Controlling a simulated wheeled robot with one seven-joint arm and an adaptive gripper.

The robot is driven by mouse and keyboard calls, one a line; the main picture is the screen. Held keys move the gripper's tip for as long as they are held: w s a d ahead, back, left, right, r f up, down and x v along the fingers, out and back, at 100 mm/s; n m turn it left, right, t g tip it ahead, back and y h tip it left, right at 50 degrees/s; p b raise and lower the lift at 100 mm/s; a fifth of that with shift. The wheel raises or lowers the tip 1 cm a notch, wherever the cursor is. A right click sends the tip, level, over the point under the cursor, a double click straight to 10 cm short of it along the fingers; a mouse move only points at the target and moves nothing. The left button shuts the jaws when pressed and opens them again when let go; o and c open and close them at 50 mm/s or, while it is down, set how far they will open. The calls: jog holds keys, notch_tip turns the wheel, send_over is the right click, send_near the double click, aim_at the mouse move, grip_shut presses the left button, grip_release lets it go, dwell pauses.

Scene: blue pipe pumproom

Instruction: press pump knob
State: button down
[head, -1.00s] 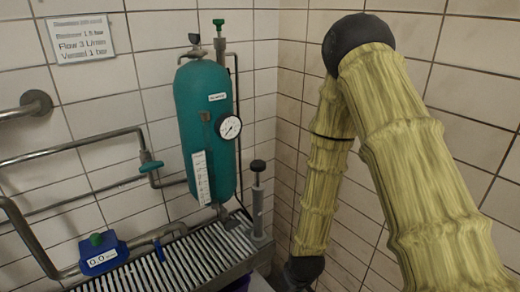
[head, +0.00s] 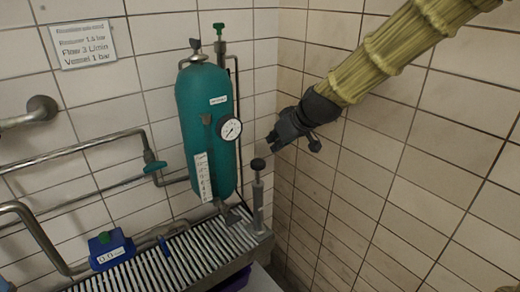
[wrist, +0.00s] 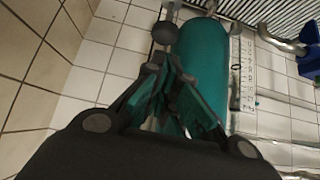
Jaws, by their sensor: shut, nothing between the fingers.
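The pump is a slim grey cylinder (head: 258,205) standing upright on the slatted grate, with a black round knob (head: 258,164) on top. In the wrist view the knob (wrist: 165,33) shows as a dark disc just beyond my fingertips. My gripper (head: 271,143) is shut and empty. In the head view it appears a little above and to the right of the knob, with a gap between them in the picture. In the wrist view my gripper (wrist: 160,68) points toward the knob; its exact distance is hard to tell.
A teal pressure vessel (head: 199,120) with a round gauge (head: 229,129) stands close left of the pump. Grey pipes (head: 75,150) and a blue meter (head: 107,250) lie further left. A slatted grate (head: 190,254) runs below. Tiled walls meet behind the pump.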

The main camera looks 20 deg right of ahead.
notch_tip(320, 180, up, 4)
jog(key=shift+w+f, duration=0.1)
jog(key=shift+w, duration=0.05)
dwell(0.3)
jog(key=p, duration=0.3)
send_over(260, 162)
jog(key=shift+s+f, duration=0.2)
jog(key=shift+f, duration=1.45)
jog(key=shift+s+f, duration=0.15)
jog(key=shift+f, duration=1.5)
jog(key=shift+w+f+p, duration=0.2)
jog(key=shift+f+p, duration=0.3)
jog(key=shift+f, duration=1.75)
